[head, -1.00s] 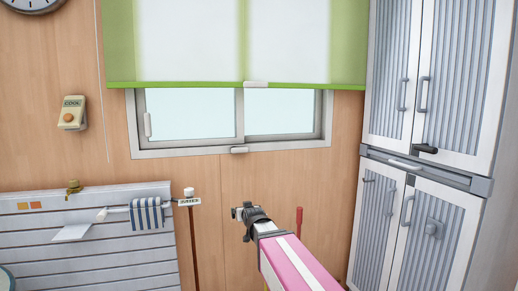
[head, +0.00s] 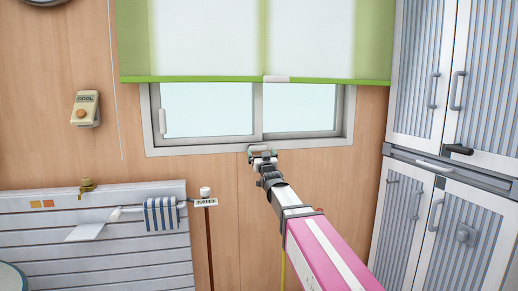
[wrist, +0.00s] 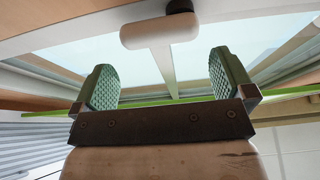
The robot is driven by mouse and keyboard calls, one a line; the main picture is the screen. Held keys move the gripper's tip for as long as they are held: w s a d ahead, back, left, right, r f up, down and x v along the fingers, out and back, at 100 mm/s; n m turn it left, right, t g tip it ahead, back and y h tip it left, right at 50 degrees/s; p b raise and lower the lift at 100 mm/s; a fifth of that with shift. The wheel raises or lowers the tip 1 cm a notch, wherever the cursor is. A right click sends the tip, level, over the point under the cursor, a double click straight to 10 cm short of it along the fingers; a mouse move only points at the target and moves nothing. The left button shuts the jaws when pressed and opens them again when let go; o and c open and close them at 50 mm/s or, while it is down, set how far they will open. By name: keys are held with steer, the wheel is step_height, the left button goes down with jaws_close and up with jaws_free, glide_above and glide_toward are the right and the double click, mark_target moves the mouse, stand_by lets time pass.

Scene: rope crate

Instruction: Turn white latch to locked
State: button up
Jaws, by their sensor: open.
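The white latch (wrist: 160,30) is a rounded white bar in the wrist view, with a dark round pivot at its upper right end. It lies crosswise just ahead of my fingertips, roughly centred between them and apart from both. My gripper (wrist: 163,64) is open and empty, with a green ribbed pad on each finger. In the head view my gripper (head: 262,152) is at the bottom frame of the window (head: 210,112) and largely covers the latch there.
A green-edged blind (head: 200,79) hangs over the upper window. Tall cabinets (head: 420,160) with protruding handles stand at the right. A slatted panel (head: 90,240) with a striped cloth (head: 161,213) and a post with a small sign (head: 206,202) are at the lower left.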

mark_target(259, 148)
steer(key=x, duration=0.5)
steer(key=shift+w+a+r, duration=0.1)
steer(key=shift+w, duration=0.2)
steer(key=shift+c, duration=0.3)
steer(key=c, duration=1)
steer(key=shift+c, duration=0.2)
